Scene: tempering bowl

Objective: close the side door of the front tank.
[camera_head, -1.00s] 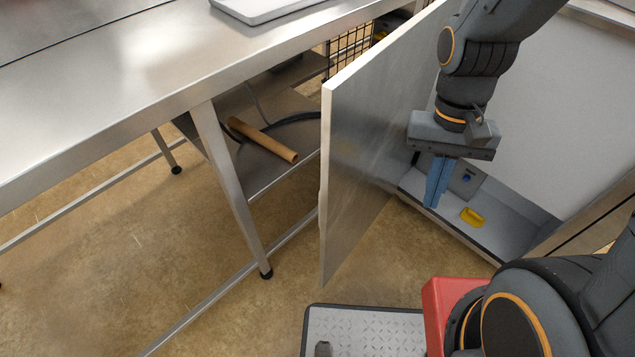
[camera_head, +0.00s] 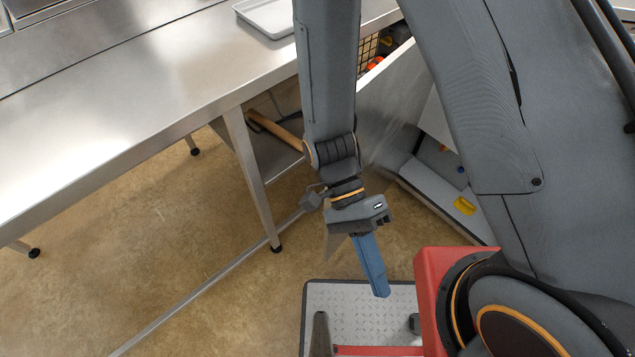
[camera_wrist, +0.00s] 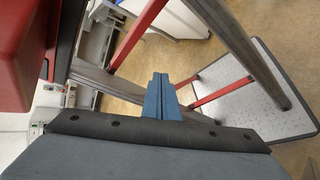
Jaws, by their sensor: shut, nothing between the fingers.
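The side door (camera_head: 392,112) is a flat metal panel. It stands swung open, with its outer part largely hidden behind my arm in the head view. The front tank's opening (camera_head: 432,187) shows to the right of the door, with a pale floor, a yellow piece (camera_head: 464,206) and a small blue knob inside. My gripper (camera_head: 381,290) has blue fingers that are shut and empty. It points down, on the near side of the door's free edge, apart from it as far as I can tell. In the wrist view the fingers (camera_wrist: 160,80) hold nothing.
A steel table (camera_head: 150,105) fills the left, its leg (camera_head: 250,175) close to the door's free end. A brown roll (camera_head: 275,128) lies on its lower shelf. A white tray (camera_head: 268,17) sits on top. Open floor (camera_head: 190,265) lies below and left.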

